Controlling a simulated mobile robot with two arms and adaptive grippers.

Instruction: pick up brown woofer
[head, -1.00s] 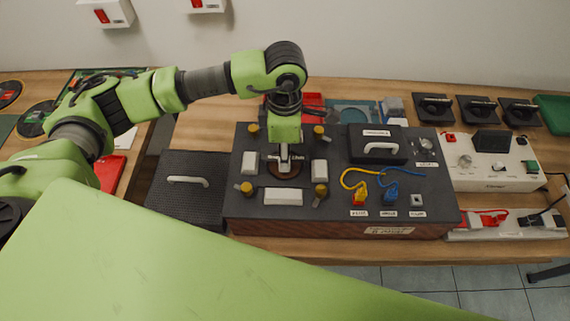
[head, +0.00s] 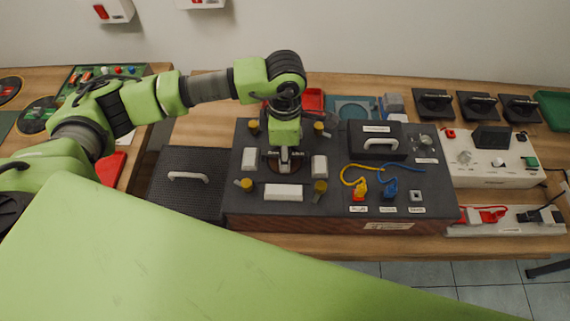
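The brown woofer (head: 286,170) is a round brown disc set in the top of the dark speaker box (head: 330,190). It lies among white blocks and brass-coloured knobs. My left gripper (head: 286,158) points straight down over it, with the fingertips at or just above its middle. The gripper covers much of the disc, so I cannot tell whether the fingers are closed on anything. My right gripper is not in view.
A white device (head: 494,160) and a power strip (head: 505,219) stand to the right.

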